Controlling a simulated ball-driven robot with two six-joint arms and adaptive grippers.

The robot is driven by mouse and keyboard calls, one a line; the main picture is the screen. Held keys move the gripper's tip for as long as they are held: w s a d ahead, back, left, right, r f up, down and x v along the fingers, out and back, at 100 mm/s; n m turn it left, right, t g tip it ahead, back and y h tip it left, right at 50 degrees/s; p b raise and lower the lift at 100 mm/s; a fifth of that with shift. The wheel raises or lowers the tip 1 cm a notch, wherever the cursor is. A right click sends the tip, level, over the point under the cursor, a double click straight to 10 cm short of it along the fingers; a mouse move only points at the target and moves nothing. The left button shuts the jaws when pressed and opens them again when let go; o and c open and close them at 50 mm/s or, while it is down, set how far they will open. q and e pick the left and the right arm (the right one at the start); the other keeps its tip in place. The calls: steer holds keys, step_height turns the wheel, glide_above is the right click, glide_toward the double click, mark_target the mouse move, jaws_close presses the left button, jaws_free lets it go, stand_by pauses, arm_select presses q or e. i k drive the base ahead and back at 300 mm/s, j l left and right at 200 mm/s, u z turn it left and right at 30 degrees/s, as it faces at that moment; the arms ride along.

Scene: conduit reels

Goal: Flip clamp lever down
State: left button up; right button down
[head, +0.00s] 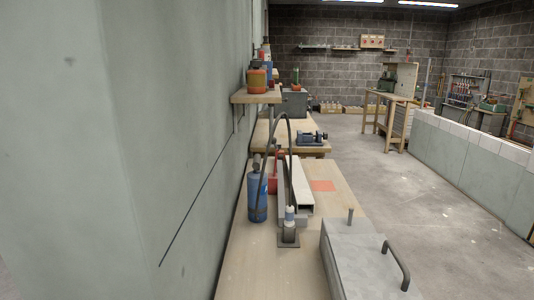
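Neither of my grippers is in view. I cannot make out a clamp lever for certain. A dark vise-like device (311,138) sits on the farther wooden bench. A grey metal box (350,258) stands at the near right of the closer bench, with a dark bent handle (397,262) and a short upright peg (350,216) on it. I cannot tell whether any of these parts is the clamp lever. No conduit reel is clearly recognisable.
The closer wooden bench (262,270) runs along the left wall. On it are a blue gas bottle (257,198), a grey metal channel (301,190), a dark curved hose (263,140) and an orange patch (323,186). Open concrete floor (385,190) lies to the right.

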mark_target(279, 157)
steer(key=l+u, duration=0.1)
steer(key=u, duration=1.6)
steer(key=k+l, duration=0.6)
steer(key=l, duration=0.15)
